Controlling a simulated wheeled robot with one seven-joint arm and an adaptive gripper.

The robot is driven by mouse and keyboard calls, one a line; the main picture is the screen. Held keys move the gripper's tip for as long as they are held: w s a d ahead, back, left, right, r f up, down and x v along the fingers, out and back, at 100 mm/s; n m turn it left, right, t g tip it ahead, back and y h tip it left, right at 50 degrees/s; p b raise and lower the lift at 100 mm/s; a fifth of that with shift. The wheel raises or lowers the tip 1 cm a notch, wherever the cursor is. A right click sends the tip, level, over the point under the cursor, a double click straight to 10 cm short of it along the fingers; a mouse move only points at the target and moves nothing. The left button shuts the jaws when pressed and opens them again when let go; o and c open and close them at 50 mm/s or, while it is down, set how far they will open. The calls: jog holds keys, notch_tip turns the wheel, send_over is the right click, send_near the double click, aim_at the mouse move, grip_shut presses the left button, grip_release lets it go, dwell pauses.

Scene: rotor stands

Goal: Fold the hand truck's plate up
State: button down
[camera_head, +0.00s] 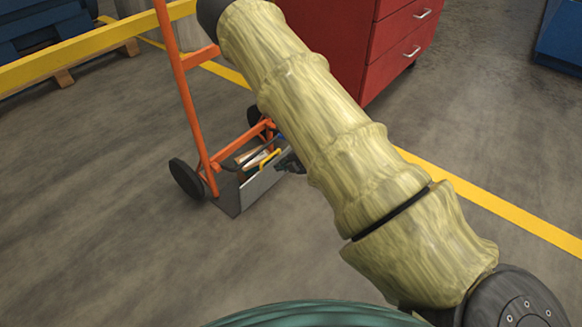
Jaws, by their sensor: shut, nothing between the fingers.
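The orange hand truck (188,95) stands upright at the left of centre, on two black wheels. At its foot is a grey panel (262,188) with a dark side, low to the floor. I cannot clearly tell the truck's plate from the box-like thing around it. A yellow handle (270,158) and some brown and white items show behind the panel. My gripper (287,164) is dark and small in view, at the right end of the panel, partly hidden by my arm. It is shut and empty. I cannot tell whether it touches the panel.
A red drawer cabinet (340,45) stands behind my arm. A yellow rail (70,58) crosses the upper left, with blue crates (45,30) behind it. A yellow line (500,207) runs along the floor. The grey floor in front of the hand truck is clear.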

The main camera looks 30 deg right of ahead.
jog(key=shift+w+a+f+b, duration=0.1)
jog(key=shift+w+a+b, duration=0.2)
jog(key=shift+w, duration=0.3)
jog(key=shift+w+a+r+b, duration=0.15)
jog(key=shift+w+b, duration=0.1)
jog(key=shift+w, duration=0.4)
jog(key=shift+w+a+f+b, duration=0.15)
jog(key=shift+w+a+b, duration=0.15)
jog(key=shift+w, duration=0.3)
jog(key=shift+d, duration=0.1)
